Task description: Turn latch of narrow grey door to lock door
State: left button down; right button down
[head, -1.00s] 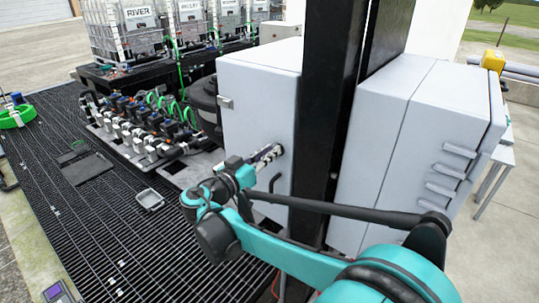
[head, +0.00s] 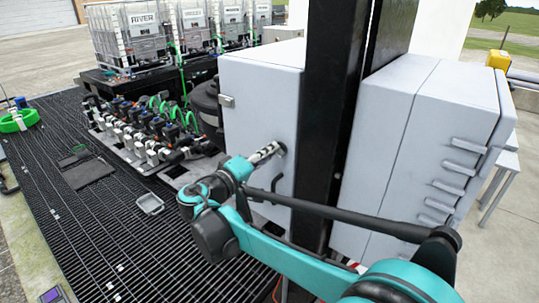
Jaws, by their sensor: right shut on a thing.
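The narrow grey door (head: 255,110) is the front of a grey cabinet left of the black post, and it appears closed. Its latch is at the door's right side, where my right gripper (head: 279,149) reaches it. My right gripper is shut on the latch, which is mostly hidden by the fingers, so its angle cannot be told. A dark bent handle (head: 275,184) shows just below the gripper. My left gripper is not in view.
A black post (head: 337,110) stands right of the door, with a wider grey cabinet (head: 420,150) beyond it. A manifold with several valves (head: 140,125) sits on the dark grating (head: 90,215) at left. White caged totes (head: 140,35) stand behind.

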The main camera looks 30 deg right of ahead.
jog(key=n, duration=0.2)
jog(key=n+b, duration=0.1)
jog(key=n, duration=0.1)
jog(key=shift+f+n, duration=0.2)
jog(key=shift+n, duration=0.2)
dwell(0.4)
jog(key=c, duration=1.5)
grip_release()
jog(key=shift+w, duration=0.1)
jog(key=shift+c, duration=0.2)
jog(key=shift+a, duration=0.15)
jog(key=v, duration=1.2)
jog(key=shift+f, duration=0.15)
